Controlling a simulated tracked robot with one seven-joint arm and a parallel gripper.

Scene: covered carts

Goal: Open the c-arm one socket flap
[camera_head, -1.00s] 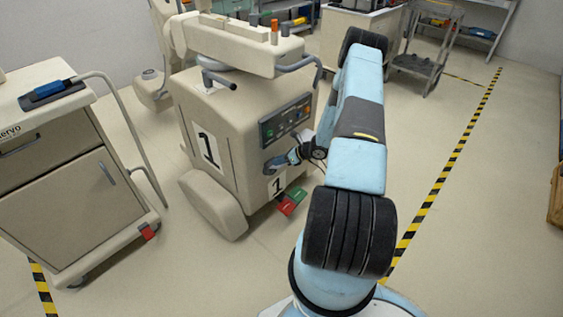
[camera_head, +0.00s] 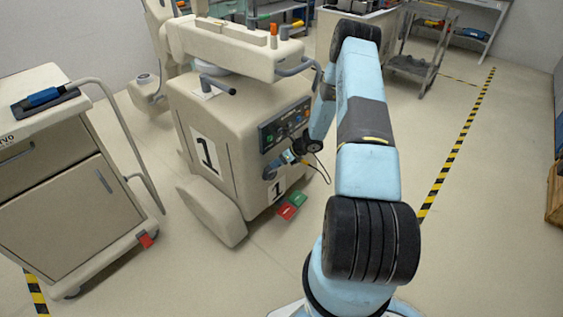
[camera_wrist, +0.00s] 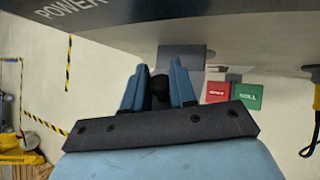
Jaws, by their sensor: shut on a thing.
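The c-arm cart one (camera_head: 222,150) is a beige covered unit marked 1. Its dark control panel (camera_head: 284,127) faces my arm, and the panel's lower part is partly hidden by my wrist. My gripper (camera_head: 287,158) is at the cart's front face, just below that panel. In the wrist view, my gripper (camera_wrist: 159,84) has its blue fingers closed around a small dark piece (camera_wrist: 160,92). A dark grey plate (camera_wrist: 181,57) shows just beyond the fingertips. I cannot tell for sure whether it is the socket flap or how far it is open.
Red and green pedals (camera_head: 292,206) sit low at the cart's front. A black cable with a yellow end (camera_wrist: 317,98) hangs at the right of the wrist view. Another beige cart (camera_head: 70,190) stands at left.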

